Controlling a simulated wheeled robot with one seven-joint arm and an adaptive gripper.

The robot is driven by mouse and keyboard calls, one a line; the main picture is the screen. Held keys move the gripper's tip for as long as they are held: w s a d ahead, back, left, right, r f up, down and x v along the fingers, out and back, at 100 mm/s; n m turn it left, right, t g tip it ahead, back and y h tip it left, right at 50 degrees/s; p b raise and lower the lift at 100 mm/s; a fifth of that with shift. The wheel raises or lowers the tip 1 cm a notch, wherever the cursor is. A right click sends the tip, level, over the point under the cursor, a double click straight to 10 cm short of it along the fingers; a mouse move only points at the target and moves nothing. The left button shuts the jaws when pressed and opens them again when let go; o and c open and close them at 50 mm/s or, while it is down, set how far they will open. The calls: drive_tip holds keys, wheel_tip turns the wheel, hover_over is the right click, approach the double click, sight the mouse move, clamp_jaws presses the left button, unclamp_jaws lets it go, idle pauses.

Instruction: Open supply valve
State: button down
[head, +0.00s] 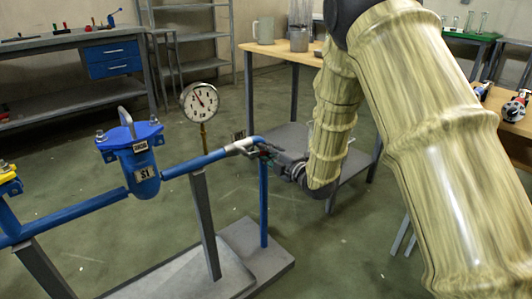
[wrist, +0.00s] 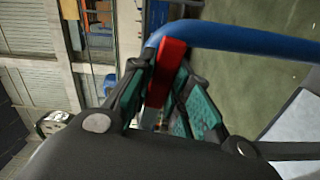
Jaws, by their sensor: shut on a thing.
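A blue pipe (head: 200,161) runs at an angle up to a pale metal fitting (head: 240,146), then bends down as a vertical blue leg (head: 264,205). My gripper (head: 266,154) is at this bend, coming from the right. In the wrist view, a red valve handle (wrist: 170,58) lies between the two teal-padded fingers of my gripper (wrist: 164,82), which are shut on it. The handle is next to the curved blue pipe, seen in the wrist view (wrist: 245,38). The valve body is mostly hidden by the fingers.
A pressure gauge (head: 200,101) stands on the pipe, left of my gripper. A blue filter housing (head: 138,160) is further left. Grey posts rise from a base plate (head: 265,250). A wooden table (head: 262,47) stands behind. Open green floor (head: 340,260) lies in front.

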drive_tip(key=shift+f, duration=0.1)
drive_tip(key=c, duration=1.3)
unclamp_jaws()
drive_tip(key=v, duration=1.2)
